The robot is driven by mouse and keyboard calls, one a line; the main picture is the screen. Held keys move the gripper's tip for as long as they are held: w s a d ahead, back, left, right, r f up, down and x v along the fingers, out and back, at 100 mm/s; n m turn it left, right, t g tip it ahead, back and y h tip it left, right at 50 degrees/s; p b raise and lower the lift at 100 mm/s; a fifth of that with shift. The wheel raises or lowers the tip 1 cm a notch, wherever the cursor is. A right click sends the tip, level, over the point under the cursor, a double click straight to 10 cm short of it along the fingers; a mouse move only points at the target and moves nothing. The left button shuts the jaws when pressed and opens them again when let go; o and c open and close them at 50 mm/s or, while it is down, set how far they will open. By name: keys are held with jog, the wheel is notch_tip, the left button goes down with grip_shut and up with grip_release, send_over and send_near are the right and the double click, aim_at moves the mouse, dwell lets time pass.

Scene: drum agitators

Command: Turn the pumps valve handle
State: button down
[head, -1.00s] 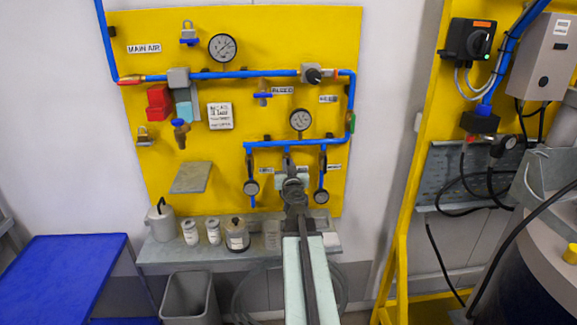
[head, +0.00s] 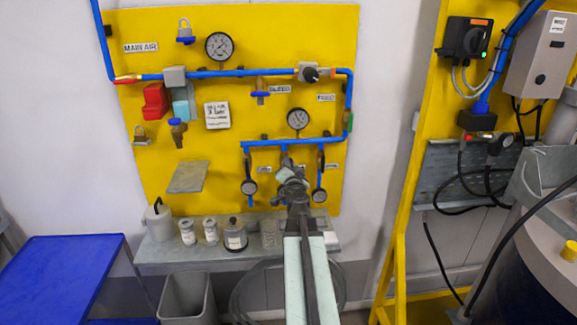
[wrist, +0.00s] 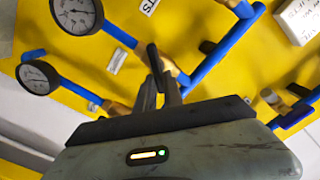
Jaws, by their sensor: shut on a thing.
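The dark valve handle (wrist: 153,62) shows in the wrist view as a slim lever on a blue pipe branch with a brass fitting (wrist: 177,74). My gripper (wrist: 160,88) is shut on this handle, with its two fingers close on either side of it. In the head view my gripper (head: 291,178) is at the middle of the three lower branches under the blue pipe manifold (head: 270,142). My gripper and arm hide the handle and most of that branch there. The label that names this valve cannot be read.
A larger gauge (head: 298,119) is above. A grey shelf (head: 155,257) with several jars runs below the yellow panel (head: 225,190). A grey bin (head: 187,297) and blue table (head: 60,275) stand at left.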

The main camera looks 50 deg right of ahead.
jog(key=shift+s+d+f+m+b, duration=0.1)
jog(key=shift+f+m+b, duration=0.15)
jog(key=shift+m, duration=1.4)
jog(key=shift+s+d+f+m+b, duration=0.1)
jog(key=shift+f+m+b, duration=0.1)
jog(key=shift+m, duration=1.4)
jog(key=shift+s+d+f+m+b, duration=0.1)
jog(key=shift+f+m+b, duration=0.15)
jog(key=shift+m, duration=1.4)
jog(key=c, duration=1.5)
grip_release()
jog(key=shift+o, duration=0.2)
